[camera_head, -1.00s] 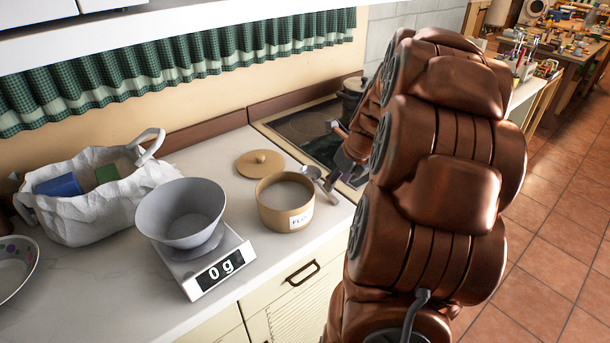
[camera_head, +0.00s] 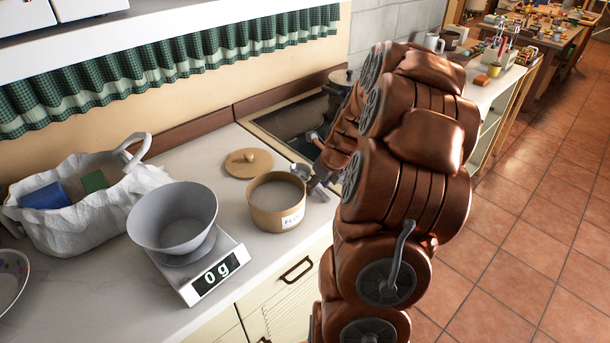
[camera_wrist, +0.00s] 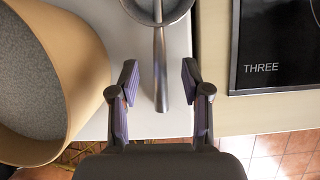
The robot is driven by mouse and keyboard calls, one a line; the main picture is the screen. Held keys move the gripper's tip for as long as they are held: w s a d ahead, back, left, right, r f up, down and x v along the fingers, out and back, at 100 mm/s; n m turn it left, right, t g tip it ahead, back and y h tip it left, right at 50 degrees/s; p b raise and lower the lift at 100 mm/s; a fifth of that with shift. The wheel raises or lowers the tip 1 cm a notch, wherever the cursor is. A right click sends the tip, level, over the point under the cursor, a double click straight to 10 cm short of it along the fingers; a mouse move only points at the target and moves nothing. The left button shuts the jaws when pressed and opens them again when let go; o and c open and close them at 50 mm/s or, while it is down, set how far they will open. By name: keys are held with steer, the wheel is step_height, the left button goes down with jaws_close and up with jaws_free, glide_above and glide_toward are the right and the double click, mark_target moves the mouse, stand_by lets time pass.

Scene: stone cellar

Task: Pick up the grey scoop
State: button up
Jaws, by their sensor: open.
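The grey scoop (camera_wrist: 160,62) lies on the white counter beside the flour tub. In the wrist view its handle runs down between the two fingers of my gripper (camera_wrist: 160,85), and its bowl is at the top edge, partly cut off. My gripper is open, with a gap between each finger and the handle. In the head view the scoop (camera_head: 300,171) shows only in part, and my gripper (camera_head: 314,185) is just at its right, largely hidden by my arm.
The flour tub (camera_head: 278,218) stands close left of the scoop, its lid (camera_head: 249,163) behind it. A scale (camera_head: 207,262) reading 0 g carries a grey bowl (camera_head: 172,215). The stove (camera_head: 290,128) is behind. A white bag (camera_head: 75,215) stands left.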

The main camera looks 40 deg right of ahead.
steer(key=shift+w+f, duration=0.15)
steer(key=shift+f, duration=0.2)
steer(key=shift+c, duration=0.2)
jaws_close()
